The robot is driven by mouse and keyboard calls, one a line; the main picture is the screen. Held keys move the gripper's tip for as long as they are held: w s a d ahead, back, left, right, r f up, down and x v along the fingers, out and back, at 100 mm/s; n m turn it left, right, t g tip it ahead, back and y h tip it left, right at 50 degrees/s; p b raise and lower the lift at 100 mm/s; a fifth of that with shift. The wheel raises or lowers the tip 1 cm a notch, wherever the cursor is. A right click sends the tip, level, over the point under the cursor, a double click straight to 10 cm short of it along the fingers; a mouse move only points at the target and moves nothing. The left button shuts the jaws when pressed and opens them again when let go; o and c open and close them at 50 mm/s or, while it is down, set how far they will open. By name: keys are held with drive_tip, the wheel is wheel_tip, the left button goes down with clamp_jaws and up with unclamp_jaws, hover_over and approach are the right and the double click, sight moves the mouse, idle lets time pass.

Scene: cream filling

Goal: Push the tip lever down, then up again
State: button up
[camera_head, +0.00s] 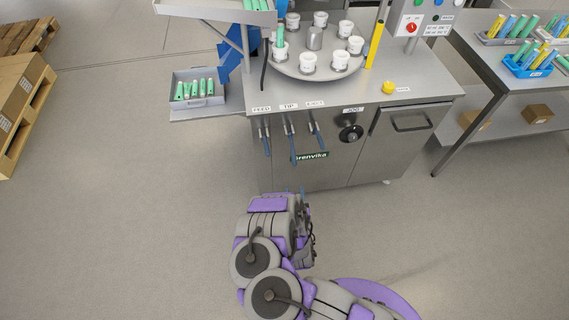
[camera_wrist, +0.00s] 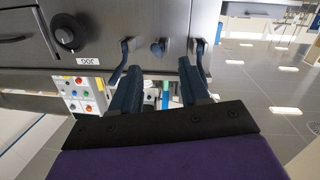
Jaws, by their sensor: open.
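The tip lever (camera_head: 292,146) hangs from the front of the steel machine under the TIP label (camera_head: 288,106). It is the middle of three blue-handled levers. In the wrist view, which is upside down, the middle lever (camera_wrist: 158,48) looks short and points toward the camera. My gripper (camera_head: 295,191) is in front of the machine, below the levers in the head view. In the wrist view my gripper (camera_wrist: 160,84) is open and empty, its two dark fingers apart. The middle lever lines up with the gap between them, and I see no contact.
The feed lever (camera_head: 266,140) and a third lever (camera_head: 316,132) hang close on either side. A black knob (camera_head: 350,132) is to the right, under the JOG label. A turntable with white cups (camera_head: 309,62) stands above. The floor around my arm is clear.

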drive_tip(key=r, duration=0.1)
drive_tip(key=t+b, duration=0.1)
drive_tip(key=b, duration=0.2)
approach(294, 161)
drive_tip(key=shift+w, duration=1.55)
drive_tip(key=shift+w+a, duration=0.4)
drive_tip(key=shift+w, duration=0.15)
drive_tip(key=w, duration=0.2)
drive_tip(key=w+b, duration=0.1)
drive_tip(key=w, duration=0.1)
drive_tip(key=w+a, duration=0.1)
drive_tip(key=w, duration=0.2)
drive_tip(key=shift+b, duration=0.4)
drive_tip(key=shift+w+a, duration=0.3)
drive_tip(key=shift+w, duration=0.3)
drive_tip(key=shift+d, duration=0.15)
